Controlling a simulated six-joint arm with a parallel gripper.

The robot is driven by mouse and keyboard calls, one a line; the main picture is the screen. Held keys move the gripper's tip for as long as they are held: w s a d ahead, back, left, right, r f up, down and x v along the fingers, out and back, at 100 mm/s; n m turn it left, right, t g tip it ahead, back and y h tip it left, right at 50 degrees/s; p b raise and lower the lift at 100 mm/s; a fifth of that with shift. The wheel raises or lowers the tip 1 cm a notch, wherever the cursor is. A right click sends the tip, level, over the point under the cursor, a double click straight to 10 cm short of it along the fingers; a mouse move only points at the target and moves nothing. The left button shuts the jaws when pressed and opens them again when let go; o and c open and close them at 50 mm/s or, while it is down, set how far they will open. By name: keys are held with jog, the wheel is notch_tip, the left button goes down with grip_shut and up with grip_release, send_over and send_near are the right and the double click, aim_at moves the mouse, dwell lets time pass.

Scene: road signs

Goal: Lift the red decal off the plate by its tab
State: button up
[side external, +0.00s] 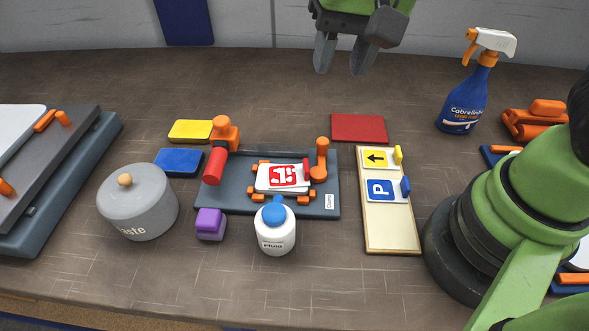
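The red decal (284,175) has a white symbol and lies on the white plate (268,188) in the middle of the dark blue fixture. Its red tab (306,168) seems to stand up at the right edge, close to the fixture's orange post. My gripper (342,65) hangs high above the back of the table, up and to the right of the decal. Its two grey fingers are apart with nothing between them, and it touches nothing.
The fixture (325,205) carries a red roller (215,167) and orange clamps. A white bottle (275,232) stands at its front edge. A wooden board (390,235) with yellow and blue decals lies to the right. A grey pot (138,205) and purple block (210,224) are front left.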

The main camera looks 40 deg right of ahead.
jog(key=g, duration=0.2)
send_near(306, 165)
jog(key=f, duration=0.2)
jog(key=f+h, duration=0.1)
jog(key=shift+a+f+m, duration=0.3)
jog(key=shift+a+m, duration=0.1)
jog(key=shift+f, duration=2.95)
grip_shut()
